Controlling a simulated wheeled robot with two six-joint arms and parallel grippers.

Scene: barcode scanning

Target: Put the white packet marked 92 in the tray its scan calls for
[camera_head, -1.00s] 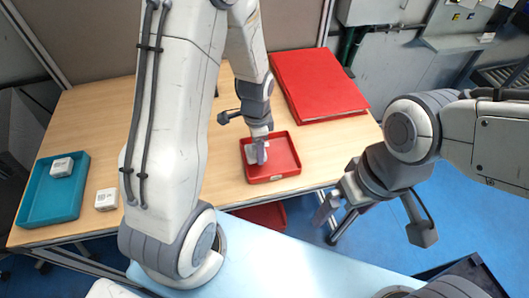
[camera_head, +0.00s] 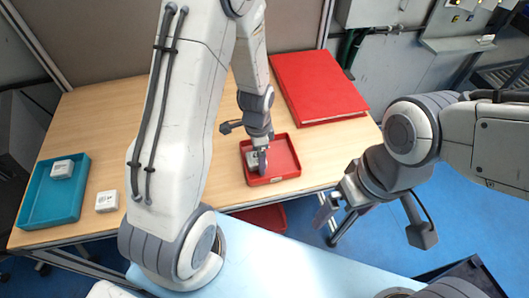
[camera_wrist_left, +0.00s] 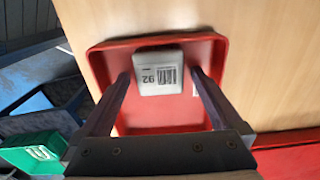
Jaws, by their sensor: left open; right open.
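The white packet marked 92 (camera_wrist_left: 158,72) lies in the red tray (camera_wrist_left: 150,128), near one wall, its label with a barcode facing up in the left wrist view. In the head view the packet (camera_head: 252,160) shows partly beside my left gripper (camera_head: 262,168), and the red tray (camera_head: 285,155) stands at the table's front edge. My left gripper, also seen in the left wrist view (camera_wrist_left: 158,85), is open with a finger on either side of the packet. My right gripper (camera_head: 330,218) is open and empty, off the table's front right.
A teal tray (camera_head: 42,205) at the left holds a white packet (camera_head: 62,169). Another white packet (camera_head: 107,200) lies on the table (camera_head: 100,120) beside it. A large red folder-like object (camera_head: 315,85) lies at the back right. Wood between is clear.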

